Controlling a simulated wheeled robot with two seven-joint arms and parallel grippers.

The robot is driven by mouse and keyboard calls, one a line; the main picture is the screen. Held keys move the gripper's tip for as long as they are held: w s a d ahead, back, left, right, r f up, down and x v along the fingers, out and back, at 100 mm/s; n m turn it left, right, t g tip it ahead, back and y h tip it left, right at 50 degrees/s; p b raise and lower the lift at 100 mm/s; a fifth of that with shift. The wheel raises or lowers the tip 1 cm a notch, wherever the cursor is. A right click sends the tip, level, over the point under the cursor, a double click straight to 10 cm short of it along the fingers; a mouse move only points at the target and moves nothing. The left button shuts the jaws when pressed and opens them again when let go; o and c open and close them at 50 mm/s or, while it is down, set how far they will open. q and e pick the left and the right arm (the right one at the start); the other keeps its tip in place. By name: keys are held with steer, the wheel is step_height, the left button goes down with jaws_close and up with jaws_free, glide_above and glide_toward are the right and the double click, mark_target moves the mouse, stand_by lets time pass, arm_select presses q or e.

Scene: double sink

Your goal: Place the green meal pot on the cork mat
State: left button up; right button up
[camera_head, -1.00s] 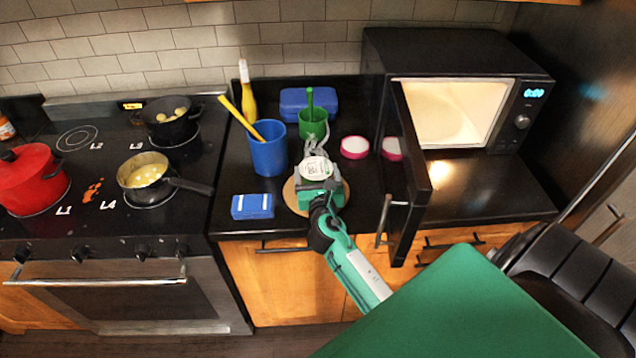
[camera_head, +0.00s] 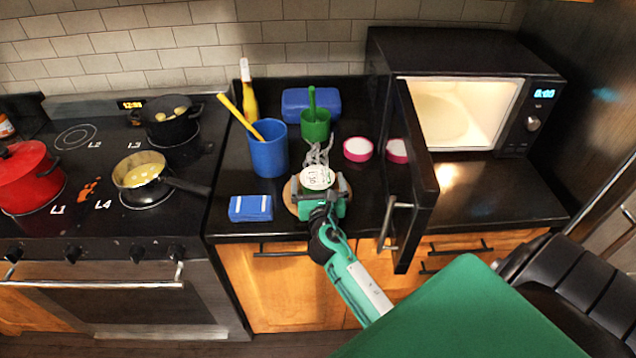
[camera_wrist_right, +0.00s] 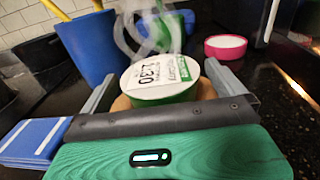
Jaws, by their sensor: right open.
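The green meal pot (camera_head: 317,178) has a white lid with a printed label and gives off steam. It stands upright over the round cork mat (camera_head: 290,196), most of which is hidden by my gripper. In the right wrist view the pot (camera_wrist_right: 160,80) sits in front of the palm, with cork mat (camera_wrist_right: 120,103) showing beside it. My right gripper (camera_head: 318,185) is open, with one grey finger on each side of the pot. Whether a finger touches it I cannot tell. My left gripper is not in view.
A blue utensil cup (camera_head: 269,150), a green cup (camera_head: 315,128) and pink-rimmed white discs (camera_head: 357,149) stand behind the mat. A blue sponge-like block (camera_head: 250,208) lies to the left. The open microwave door (camera_head: 418,190) stands close on the right.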

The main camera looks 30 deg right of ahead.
steer(key=shift+r, duration=0.2)
steer(key=b+v, duration=0.2)
steer(key=v, duration=1)
steer(key=shift+f, duration=0.15)
